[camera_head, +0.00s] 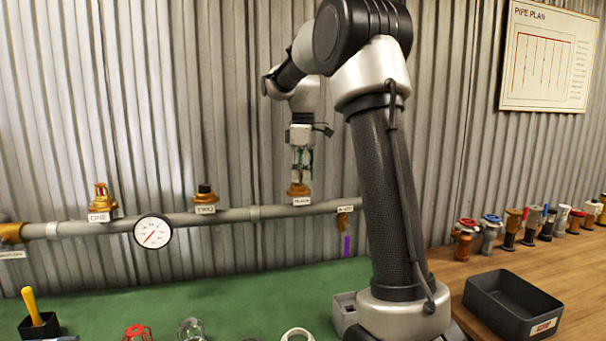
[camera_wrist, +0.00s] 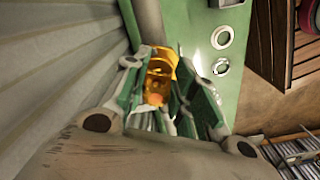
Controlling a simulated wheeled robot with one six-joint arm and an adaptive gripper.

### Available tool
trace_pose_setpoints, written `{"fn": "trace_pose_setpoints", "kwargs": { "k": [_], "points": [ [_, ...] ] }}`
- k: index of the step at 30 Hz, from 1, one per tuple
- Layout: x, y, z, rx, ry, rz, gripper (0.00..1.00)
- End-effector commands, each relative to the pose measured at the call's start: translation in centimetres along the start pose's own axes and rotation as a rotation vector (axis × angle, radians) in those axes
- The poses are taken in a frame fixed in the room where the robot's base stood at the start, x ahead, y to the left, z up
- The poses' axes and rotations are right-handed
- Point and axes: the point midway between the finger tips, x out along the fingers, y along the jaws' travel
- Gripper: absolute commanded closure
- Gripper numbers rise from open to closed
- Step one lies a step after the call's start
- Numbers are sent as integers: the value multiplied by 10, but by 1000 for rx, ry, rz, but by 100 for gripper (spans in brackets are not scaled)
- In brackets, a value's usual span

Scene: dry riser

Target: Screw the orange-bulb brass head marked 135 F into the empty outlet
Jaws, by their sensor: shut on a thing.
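My gripper (camera_head: 301,170) points down at the pipe's third labelled outlet, right of the one marked TWO. In the wrist view, its green-padded fingers (camera_wrist: 172,90) are shut on a brass head (camera_wrist: 160,68). A small orange spot, likely its bulb, shows between the fingers. The 135 F marking cannot be read. In the head view a brass piece (camera_head: 298,189) sits directly below the fingertips, on the grey pipe (camera_head: 272,212). I cannot tell how far the head is threaded in.
Outlet ONE holds a brass head (camera_head: 102,197); outlet TWO has a black top (camera_head: 205,189). A gauge (camera_head: 152,232) hangs on the pipe. Several valves and heads line the wooden bench at right, behind a black tray (camera_head: 512,303). Rings and a red cage (camera_head: 138,332) lie on the green mat (camera_head: 250,293).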

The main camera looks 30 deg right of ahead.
Motion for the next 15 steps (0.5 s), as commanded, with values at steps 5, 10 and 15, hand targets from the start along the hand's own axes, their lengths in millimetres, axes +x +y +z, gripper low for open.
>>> {"fn": "trace_pose_setpoints", "kwargs": {
  "k": [5,10,15],
  "points": [
    [2,-2,0,92,-2,-5,100],
    [2,-6,-1,362,-3,-5,100],
    [3,-8,-2,496,-4,-5,100]
  ]
}}
